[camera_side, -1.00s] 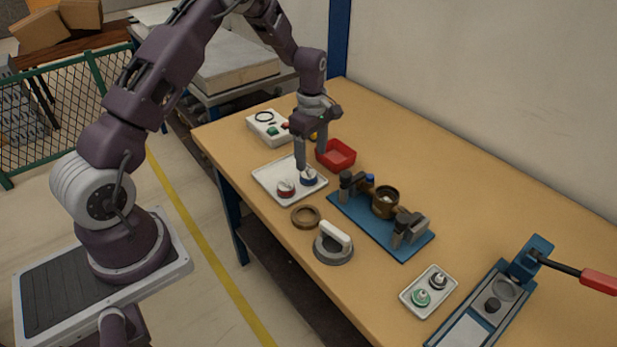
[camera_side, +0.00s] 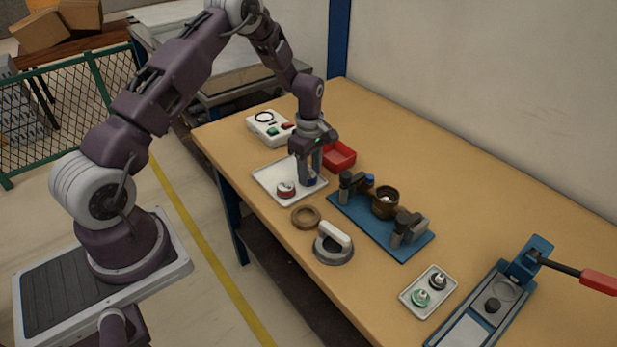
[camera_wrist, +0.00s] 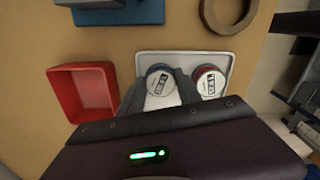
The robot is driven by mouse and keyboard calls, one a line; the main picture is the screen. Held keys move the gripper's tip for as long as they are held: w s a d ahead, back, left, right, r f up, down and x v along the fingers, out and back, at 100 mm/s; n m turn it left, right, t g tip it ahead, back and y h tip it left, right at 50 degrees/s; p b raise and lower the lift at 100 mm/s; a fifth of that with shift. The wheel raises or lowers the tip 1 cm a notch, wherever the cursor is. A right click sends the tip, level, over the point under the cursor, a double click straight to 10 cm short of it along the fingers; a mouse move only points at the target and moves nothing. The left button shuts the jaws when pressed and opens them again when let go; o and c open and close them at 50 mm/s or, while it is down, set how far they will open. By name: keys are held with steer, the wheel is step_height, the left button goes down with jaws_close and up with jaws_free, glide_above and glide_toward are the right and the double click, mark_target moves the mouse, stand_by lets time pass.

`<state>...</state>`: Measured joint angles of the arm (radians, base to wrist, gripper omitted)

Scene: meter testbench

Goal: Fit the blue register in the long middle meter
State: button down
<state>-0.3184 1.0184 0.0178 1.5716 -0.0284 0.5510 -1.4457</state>
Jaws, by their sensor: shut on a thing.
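The blue register (camera_side: 311,181) is on the white tray (camera_side: 268,180), and my gripper (camera_side: 309,178) is down over it, shut on it. In the wrist view the blue register (camera_wrist: 160,81) shows its white top between my two fingers. The red register (camera_side: 286,190) sits beside it on the same tray; it also shows in the wrist view (camera_wrist: 209,82). The meter body (camera_side: 385,201), a brass-coloured cup, is clamped on the blue fixture plate (camera_side: 364,225) to the right of my gripper. Its cup is open at the top.
A red bin (camera_side: 340,155) stands just behind my gripper. A brown ring (camera_side: 305,217) and a grey ring tool with a white handle (camera_side: 333,243) lie in front of the fixture. A second tray (camera_side: 414,306) holds green and dark registers. A press with a red-handled lever (camera_side: 530,262) is at the right.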

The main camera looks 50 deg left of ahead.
mark_target(311, 175)
step_height(311, 175, up, 9)
steer(key=shift+w+d+r, duration=0.35)
steer(key=shift+w+d, duration=0.85)
steer(key=shift+d, duration=2.25)
steer(key=shift+w+d+r, duration=0.3)
steer(key=shift+w+d, duration=0.95)
steer(key=shift+d, duration=2.15)
steer(key=shift+w+d+r, duration=0.35)
steer(key=shift+w+d, duration=0.85)
steer(key=shift+d, duration=2.25)
steer(key=shift+f, duration=2.4)
steer(key=c, duration=0.5)
jaws_free()
